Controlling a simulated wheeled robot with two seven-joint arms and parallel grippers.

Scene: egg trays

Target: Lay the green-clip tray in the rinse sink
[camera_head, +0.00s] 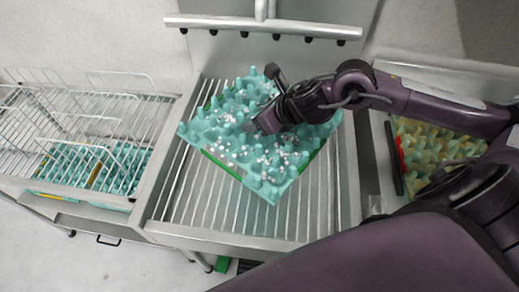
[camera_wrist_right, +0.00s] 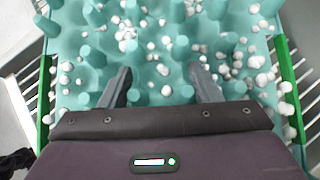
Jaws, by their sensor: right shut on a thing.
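The green-clip tray (camera_head: 237,154) is a teal egg tray with green strips along its edges and many small white beads on it. It lies turned at an angle over the barred sink (camera_head: 215,212). I cannot tell whether it touches the bars. My right gripper (camera_head: 268,100) reaches in from the right and is shut on the tray near its middle. In the right wrist view the two fingers (camera_wrist_right: 160,82) stand among the teal pegs, with green clips (camera_wrist_right: 287,80) on both sides. My left gripper is not in view.
A wire rack (camera_head: 75,135) with teal trays stands at the left. A yellowish tray (camera_head: 435,148) with a red edge lies at the right, partly behind my arm. A spray pipe (camera_head: 262,25) with several nozzles crosses above the sink's back. Bare bars show in front of the tray.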

